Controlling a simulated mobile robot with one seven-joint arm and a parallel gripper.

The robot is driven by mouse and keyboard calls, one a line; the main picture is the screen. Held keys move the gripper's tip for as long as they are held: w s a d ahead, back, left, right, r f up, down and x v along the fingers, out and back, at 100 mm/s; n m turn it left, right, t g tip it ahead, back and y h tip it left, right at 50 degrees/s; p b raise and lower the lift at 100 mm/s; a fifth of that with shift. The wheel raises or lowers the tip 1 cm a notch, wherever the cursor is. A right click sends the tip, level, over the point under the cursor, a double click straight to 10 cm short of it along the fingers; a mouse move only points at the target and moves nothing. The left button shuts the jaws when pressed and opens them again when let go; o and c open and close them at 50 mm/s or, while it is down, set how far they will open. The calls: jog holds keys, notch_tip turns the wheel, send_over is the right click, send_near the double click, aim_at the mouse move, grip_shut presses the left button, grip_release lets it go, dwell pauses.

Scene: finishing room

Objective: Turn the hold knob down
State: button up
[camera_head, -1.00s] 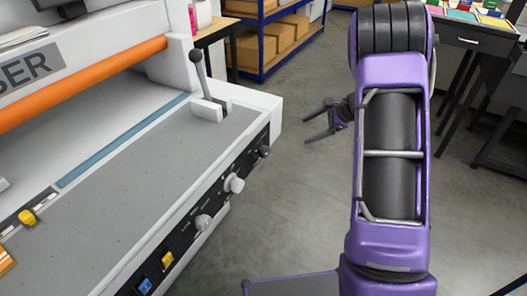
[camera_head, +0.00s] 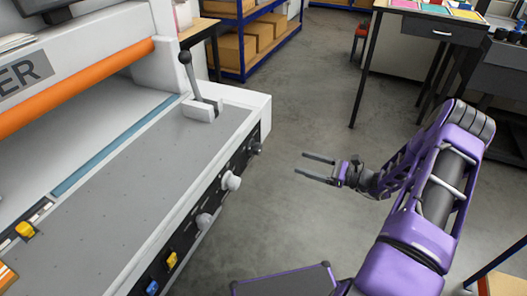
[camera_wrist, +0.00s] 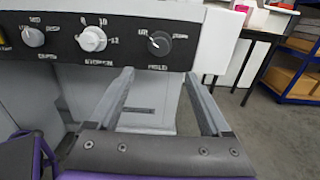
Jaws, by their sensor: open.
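The hold knob (camera_wrist: 160,43) is a small dark round knob at the right end of the machine's black front panel in the wrist view. The word HOLD is printed below it, with small blurred labels at its upper left and right. A light mark on it seems to point to the upper left. It also shows in the head view (camera_head: 255,148). My gripper (camera_head: 301,164) is open and empty, to the right of the panel and apart from it. In the wrist view my gripper's fingers (camera_wrist: 160,76) point at the panel, spread either side below the knob.
A large white knob (camera_wrist: 91,39) and a grey knob (camera_wrist: 33,36) sit left on the same panel. A lever (camera_head: 191,75) stands on the machine's grey bed (camera_head: 140,180). A blue-framed shelf (camera_head: 243,40) and a black-legged table (camera_head: 400,20) stand behind. The floor between is clear.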

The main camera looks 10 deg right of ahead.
aim_at(261, 150)
jog(key=x, duration=1.4)
jog(key=shift+w+a, duration=0.25)
jog(key=shift+a, duration=0.1)
grip_shut()
